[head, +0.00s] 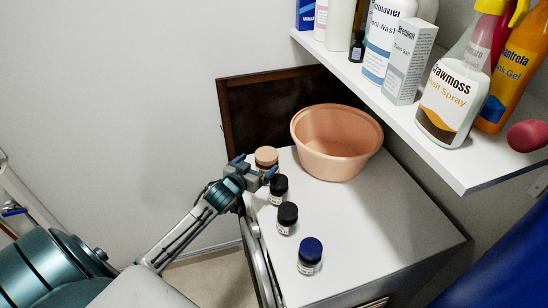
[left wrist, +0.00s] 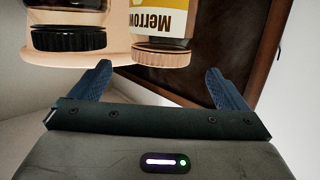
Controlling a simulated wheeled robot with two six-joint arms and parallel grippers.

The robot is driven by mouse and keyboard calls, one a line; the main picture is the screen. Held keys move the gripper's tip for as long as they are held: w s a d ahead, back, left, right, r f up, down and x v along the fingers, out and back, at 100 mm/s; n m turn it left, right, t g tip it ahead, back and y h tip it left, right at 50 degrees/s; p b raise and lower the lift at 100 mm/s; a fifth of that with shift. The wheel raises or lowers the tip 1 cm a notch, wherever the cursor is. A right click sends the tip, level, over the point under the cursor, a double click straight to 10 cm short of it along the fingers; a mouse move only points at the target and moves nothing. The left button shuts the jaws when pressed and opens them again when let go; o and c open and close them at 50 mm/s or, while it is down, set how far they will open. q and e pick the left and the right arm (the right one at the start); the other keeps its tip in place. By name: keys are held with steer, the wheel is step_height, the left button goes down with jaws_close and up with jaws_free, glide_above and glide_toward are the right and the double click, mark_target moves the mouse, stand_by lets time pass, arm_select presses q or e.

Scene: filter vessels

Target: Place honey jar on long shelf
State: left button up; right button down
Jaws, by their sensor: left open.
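The jar with a tan lid (head: 266,156), which I take as the honey jar, stands at the back left edge of the white cabinet top. My left gripper (head: 254,166) is open at this jar. In the left wrist view the jar is just beyond the fingertips (left wrist: 158,69), lined up between them; I cannot tell whether they touch it. The long white shelf (head: 440,152) runs along the upper right wall. My right gripper is not in view.
Two black-lidded jars (head: 279,190) (head: 287,218) and a blue-lidded jar (head: 310,257) stand in a row nearby. A peach basin (head: 336,150) stands behind. Several bottles and a box (head: 409,62) crowd the shelf; its front corner strip is bare. A red object (head: 527,136) lies at its right.

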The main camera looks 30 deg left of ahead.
mark_target(265, 156)
arm_select(q)
steer(key=p+x, duration=0.1)
steer(key=x, duration=0.1)
steer(key=p+x, duration=0.1)
steer(key=x, duration=0.2)
steer(key=shift+r, duration=0.2)
steer(key=shift+p+x, duration=0.4)
steer(key=shift+x, duration=0.5)
steer(key=shift+w+a+f, duration=0.1)
steer(key=shift+w+f, duration=0.1)
steer(key=shift+w, duration=0.05)
steer(key=shift+s+r, duration=0.1)
steer(key=c, duration=1)
jaws_close()
steer(key=shift+r, duration=0.1)
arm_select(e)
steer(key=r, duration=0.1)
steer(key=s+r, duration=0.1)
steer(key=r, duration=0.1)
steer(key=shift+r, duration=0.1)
